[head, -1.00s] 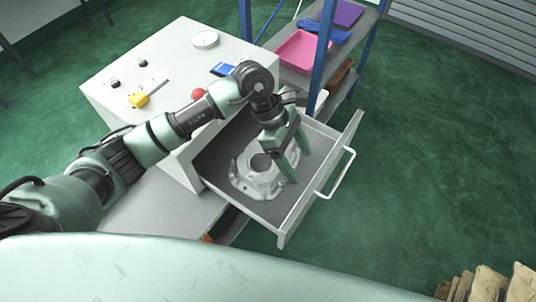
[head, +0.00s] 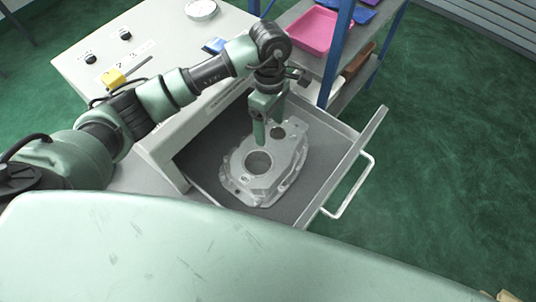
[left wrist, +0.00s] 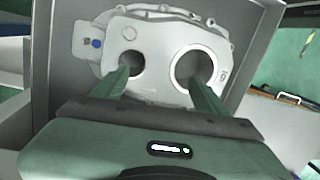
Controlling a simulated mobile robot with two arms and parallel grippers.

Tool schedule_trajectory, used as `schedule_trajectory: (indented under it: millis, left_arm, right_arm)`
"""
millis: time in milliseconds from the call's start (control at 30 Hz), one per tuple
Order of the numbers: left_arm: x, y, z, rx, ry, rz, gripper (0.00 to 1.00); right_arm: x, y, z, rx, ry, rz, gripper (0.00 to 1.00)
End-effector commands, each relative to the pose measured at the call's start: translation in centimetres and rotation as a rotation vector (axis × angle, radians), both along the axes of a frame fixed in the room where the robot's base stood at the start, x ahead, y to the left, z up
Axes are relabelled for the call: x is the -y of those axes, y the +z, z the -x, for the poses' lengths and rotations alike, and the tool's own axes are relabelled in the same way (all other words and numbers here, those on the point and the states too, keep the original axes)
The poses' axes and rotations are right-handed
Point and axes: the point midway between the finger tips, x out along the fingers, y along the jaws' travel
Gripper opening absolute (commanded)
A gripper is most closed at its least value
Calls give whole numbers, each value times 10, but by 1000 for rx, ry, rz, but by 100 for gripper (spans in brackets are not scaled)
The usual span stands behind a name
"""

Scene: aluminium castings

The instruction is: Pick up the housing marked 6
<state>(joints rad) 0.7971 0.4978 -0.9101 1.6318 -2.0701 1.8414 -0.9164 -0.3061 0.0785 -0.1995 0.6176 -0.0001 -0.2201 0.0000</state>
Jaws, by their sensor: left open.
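A grey cast aluminium housing (head: 285,160) with a large and a smaller round hole lies in the open drawer (head: 207,160). I cannot read a 6 on it. My left gripper (head: 268,131) is open and empty, pointing down at the back part of the housing. In the left wrist view the housing (left wrist: 155,65) shows beyond the two parted fingers (left wrist: 159,73); one tip overlaps the edge of the smaller hole, the other the large hole. I cannot tell whether they touch it. A blue dot shows on its flange. My right gripper is not in view.
The drawer front with its white handle (head: 352,190) stands at the right. A blue-framed shelf with a pink tray (head: 312,32) rises close behind the drawer.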

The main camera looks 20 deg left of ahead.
Motion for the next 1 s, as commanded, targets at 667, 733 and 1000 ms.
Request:
schedule_trajectory:
  millis: [667, 733, 1000]
  left_arm:
    - [6, -72, 8, -1, 0, 2, 74]
    - [6, -72, 8, 0, -1, 2, 74]
    - [5, -72, 8, 0, 0, 2, 26]
  right_arm:
    - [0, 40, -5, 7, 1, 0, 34]
    - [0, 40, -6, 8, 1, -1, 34]
    - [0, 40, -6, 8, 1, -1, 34]
